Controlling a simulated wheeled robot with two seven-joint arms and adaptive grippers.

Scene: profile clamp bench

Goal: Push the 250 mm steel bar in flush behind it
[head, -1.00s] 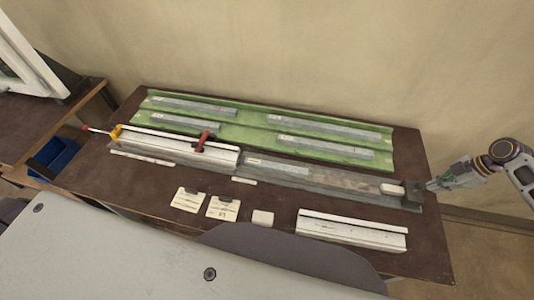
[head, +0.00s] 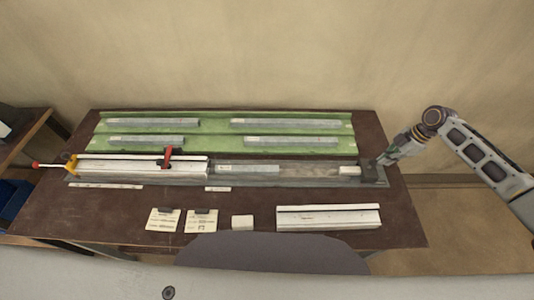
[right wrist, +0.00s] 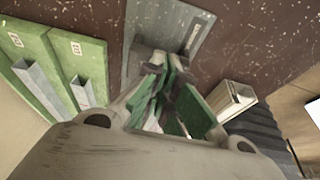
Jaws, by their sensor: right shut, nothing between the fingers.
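A grey steel bar (head: 247,169) with a pale label lies in the long grey channel (head: 305,172), right of the white profile (head: 135,166). Its left end is at or very near the profile's right end; I cannot tell if they touch. The label is too small to read, so I cannot confirm its length. My right gripper (head: 384,158) is shut and empty at the dark block (head: 373,173) at the channel's right end. In the right wrist view its green fingers (right wrist: 165,78) are together over the block; contact is unclear. My left gripper is out of view.
Several more steel bars lie on a green rack (head: 218,131) behind. A red clamp (head: 167,157) sits on the profile, a yellow one (head: 71,165) at its left end. A pale piece (head: 349,170) is beside the block. Cards (head: 200,221) and another white profile (head: 328,218) lie in front.

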